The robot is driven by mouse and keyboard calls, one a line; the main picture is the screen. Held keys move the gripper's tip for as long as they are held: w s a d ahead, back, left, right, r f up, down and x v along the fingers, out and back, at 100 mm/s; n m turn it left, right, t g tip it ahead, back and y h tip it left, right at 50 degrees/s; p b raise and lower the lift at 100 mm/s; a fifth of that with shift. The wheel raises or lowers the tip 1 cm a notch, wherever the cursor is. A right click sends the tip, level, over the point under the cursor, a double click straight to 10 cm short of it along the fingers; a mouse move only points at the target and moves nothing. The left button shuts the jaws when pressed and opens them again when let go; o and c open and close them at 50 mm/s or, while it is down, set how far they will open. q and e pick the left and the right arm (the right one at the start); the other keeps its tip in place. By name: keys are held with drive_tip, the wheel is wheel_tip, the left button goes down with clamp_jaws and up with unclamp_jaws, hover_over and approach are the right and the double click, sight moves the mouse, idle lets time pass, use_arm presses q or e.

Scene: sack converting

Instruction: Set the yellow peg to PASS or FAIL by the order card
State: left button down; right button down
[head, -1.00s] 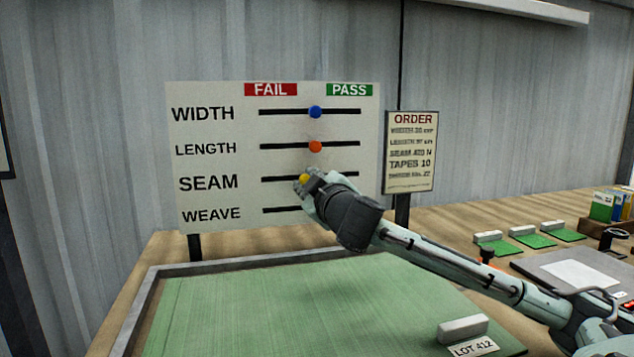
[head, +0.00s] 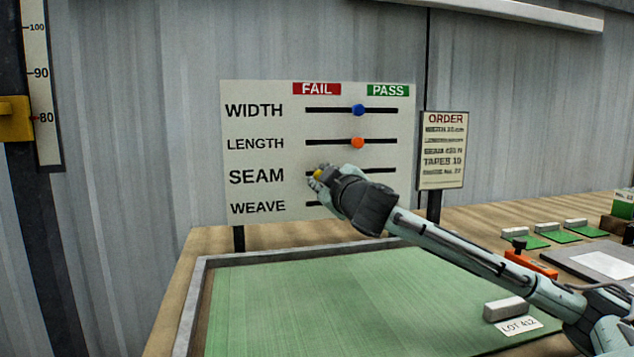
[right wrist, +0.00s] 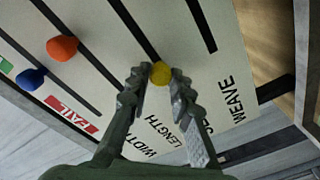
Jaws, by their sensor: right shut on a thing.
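The white board (head: 262,128) has rows WIDTH, LENGTH, SEAM and WEAVE, with FAIL (head: 317,89) at the left and PASS (head: 388,90) at the right. My right gripper (head: 317,180) is shut on the yellow peg (head: 319,174) in the SEAM slot. In the right wrist view the yellow peg (right wrist: 160,73) sits between the fingertips at the label end of its slot, the FAIL side. The order card (head: 443,150) hangs right of the board; TAPES 10 reads, the SEAM value is blurred. My left gripper is not in view.
The blue peg (head: 359,110) and orange peg (head: 358,142) stand near mid-slot. My right arm hides part of the WEAVE row. A green mat (head: 300,310) in a grey frame lies in front, with a LOT 412 block (head: 506,309). A yellow-marked scale (head: 38,90) stands at left.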

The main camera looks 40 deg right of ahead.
drive_tip(key=shift+a, duration=0.1)
drive_tip(key=c, duration=1.3)
unclamp_jaws()
drive_tip(key=shift+w+a+f, duration=0.1)
drive_tip(key=shift+w, duration=0.05)
approach(313, 128)
drive_tip(key=shift+x, duration=2.55)
